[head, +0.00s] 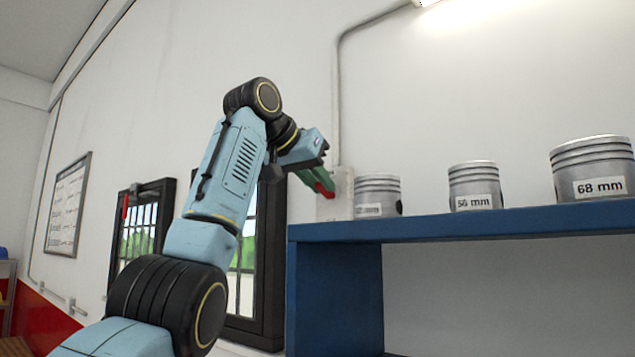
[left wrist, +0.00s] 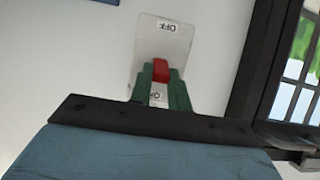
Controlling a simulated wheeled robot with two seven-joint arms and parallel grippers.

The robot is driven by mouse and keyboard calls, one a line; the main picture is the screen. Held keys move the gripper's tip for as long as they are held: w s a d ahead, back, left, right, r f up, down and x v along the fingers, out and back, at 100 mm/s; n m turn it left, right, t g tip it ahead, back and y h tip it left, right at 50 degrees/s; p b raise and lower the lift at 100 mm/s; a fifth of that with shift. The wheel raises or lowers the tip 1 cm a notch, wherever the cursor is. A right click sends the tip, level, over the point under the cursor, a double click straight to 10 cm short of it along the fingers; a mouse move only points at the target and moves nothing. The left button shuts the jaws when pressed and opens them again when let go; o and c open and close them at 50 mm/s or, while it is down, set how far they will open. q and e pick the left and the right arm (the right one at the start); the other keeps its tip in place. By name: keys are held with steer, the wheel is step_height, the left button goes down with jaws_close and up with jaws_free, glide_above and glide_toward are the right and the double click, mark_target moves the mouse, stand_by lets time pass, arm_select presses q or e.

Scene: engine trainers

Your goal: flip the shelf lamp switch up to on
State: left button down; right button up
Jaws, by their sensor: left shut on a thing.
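The switch plate (head: 342,187) is on the wall at the left end of the blue shelf, partly hidden by my left gripper. In the left wrist view the plate (left wrist: 178,45) appears inverted, with OFF at the picture's top and a second, partly covered label between the fingers. My left gripper (head: 318,184) has green fingers closed on the red switch lever (left wrist: 160,70). The lever's exact tilt is hard to tell. A bright lamp (head: 425,2) shows at the top edge, with a glow on the wall. My right gripper is out of view.
A blue shelf (head: 440,226) carries labelled pistons; the nearest piston (head: 378,193) stands close beside the plate. A conduit (head: 337,100) runs up the wall from the plate. A dark-framed window (head: 272,270) is behind my left arm.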

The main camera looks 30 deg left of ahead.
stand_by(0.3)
arm_select(q)
steer(key=c, duration=1.3)
jaws_free()
steer(key=b+v, duration=0.1)
steer(key=v, duration=1.2)
steer(key=shift+s+r+b, duration=0.15)
steer(key=shift+b, duration=0.25)
